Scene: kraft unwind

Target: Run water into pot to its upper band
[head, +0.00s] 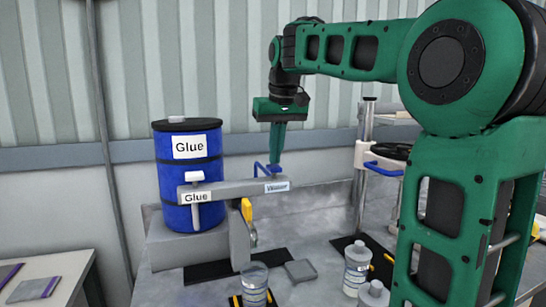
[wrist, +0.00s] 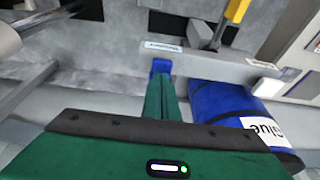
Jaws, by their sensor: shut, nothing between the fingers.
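A grey tap bar (head: 235,188) carries a "Water" label (head: 277,186) and a white "Glue" label (head: 196,197). A blue lever (head: 268,169) rises from the bar by the "Water" label. My gripper (head: 277,160) points down, shut and empty, with its tips at the lever; whether they touch it, I cannot tell. In the wrist view the tips of my gripper (wrist: 161,75) overlap the blue lever (wrist: 161,65). A clear vessel with a bluish band (head: 255,284), probably the pot, stands below the bar at the bottom edge, partly cut off. Its water level is not readable.
A blue glue drum (head: 188,165) stands behind the bar, with a white handle (head: 194,177) in front. A yellow part (head: 247,210) hangs from the bar. White jars (head: 356,268) stand to the right. A grey square plate (head: 300,271) lies between them and the vessel.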

